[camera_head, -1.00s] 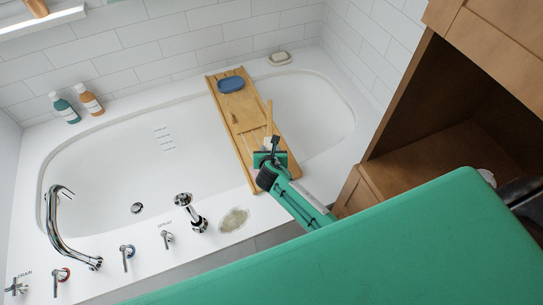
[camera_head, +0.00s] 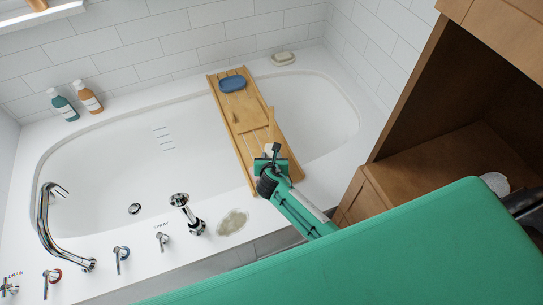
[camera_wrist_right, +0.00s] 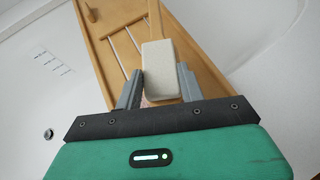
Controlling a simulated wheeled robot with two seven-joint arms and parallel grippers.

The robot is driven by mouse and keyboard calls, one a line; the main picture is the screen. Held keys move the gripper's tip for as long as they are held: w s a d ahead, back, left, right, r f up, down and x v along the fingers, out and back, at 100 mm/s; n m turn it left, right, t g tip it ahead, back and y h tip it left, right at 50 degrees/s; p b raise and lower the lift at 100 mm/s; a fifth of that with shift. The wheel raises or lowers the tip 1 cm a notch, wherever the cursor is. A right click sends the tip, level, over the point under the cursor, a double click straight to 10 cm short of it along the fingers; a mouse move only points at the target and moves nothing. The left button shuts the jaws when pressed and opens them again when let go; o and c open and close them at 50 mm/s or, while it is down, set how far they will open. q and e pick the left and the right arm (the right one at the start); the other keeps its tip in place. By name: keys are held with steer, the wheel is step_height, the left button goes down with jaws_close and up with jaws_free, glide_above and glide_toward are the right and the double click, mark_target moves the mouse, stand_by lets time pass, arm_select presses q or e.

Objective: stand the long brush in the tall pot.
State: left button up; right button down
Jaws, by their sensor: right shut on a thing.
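The long brush has a wooden handle (camera_head: 271,122) and a pale block-shaped head (camera_wrist_right: 160,70). It is over the near part of the wooden bath tray, its handle pointing toward the back. My right gripper (camera_head: 269,160) is shut on the head, with one grey finger on each side of it in the right wrist view (camera_wrist_right: 160,88). I cannot tell whether the brush touches the tray. No tall pot can be made out. My left gripper is not in view.
The wooden tray (camera_head: 222,95) spans the white bathtub (camera_head: 100,165) and carries a blue oval item (camera_head: 232,84). Two bottles (camera_head: 76,103) stand on the back left rim. A soap dish (camera_head: 283,58) is at the back. Taps line the front rim. A brown cabinet (camera_head: 440,150) stands right.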

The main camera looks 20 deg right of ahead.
steer(key=c, duration=1)
jaws_free()
steer(key=shift+c, duration=0.2)
steer(key=shift+o, duration=0.9)
steer(key=shift+r, duration=0.3)
steer(key=s+r+p, duration=0.1)
steer(key=p, duration=0.1)
steer(key=s+a+r+p, duration=0.1)
steer(key=r, duration=0.1)
steer(key=shift+s+p, duration=0.25)
steer(key=shift+p, duration=0.15)
arm_select(q)
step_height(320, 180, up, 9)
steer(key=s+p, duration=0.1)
steer(key=p, duration=0.5)
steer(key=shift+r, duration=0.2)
arm_select(e)
steer(key=v, duration=0.8)
steer(key=shift+s, duration=0.3)
steer(key=shift+a+f, duration=0.1)
